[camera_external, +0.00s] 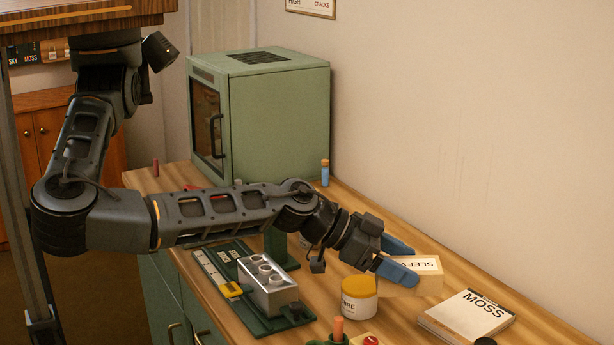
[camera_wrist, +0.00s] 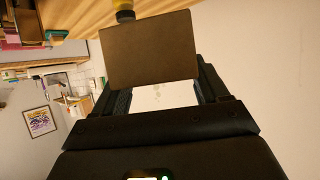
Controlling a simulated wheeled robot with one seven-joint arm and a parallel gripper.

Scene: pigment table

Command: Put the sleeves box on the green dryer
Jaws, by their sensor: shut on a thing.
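I cannot tell whether the box touches the table. In the wrist view the box (camera_wrist: 150,48) shows as a brown face, with a white area between my fingers (camera_wrist: 165,94). The green dryer (camera_external: 280,115) stands at the back left, its vented top bare and its dark-windowed door shut.
A jar (camera_external: 359,306) with a yellow lid stands just left of the box. A white MOSS book (camera_external: 467,316) lies to the right. A grey metal block (camera_external: 268,286) sits on a green board under my forearm. A blue bottle with an orange cap (camera_external: 325,173) stands beside the dryer.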

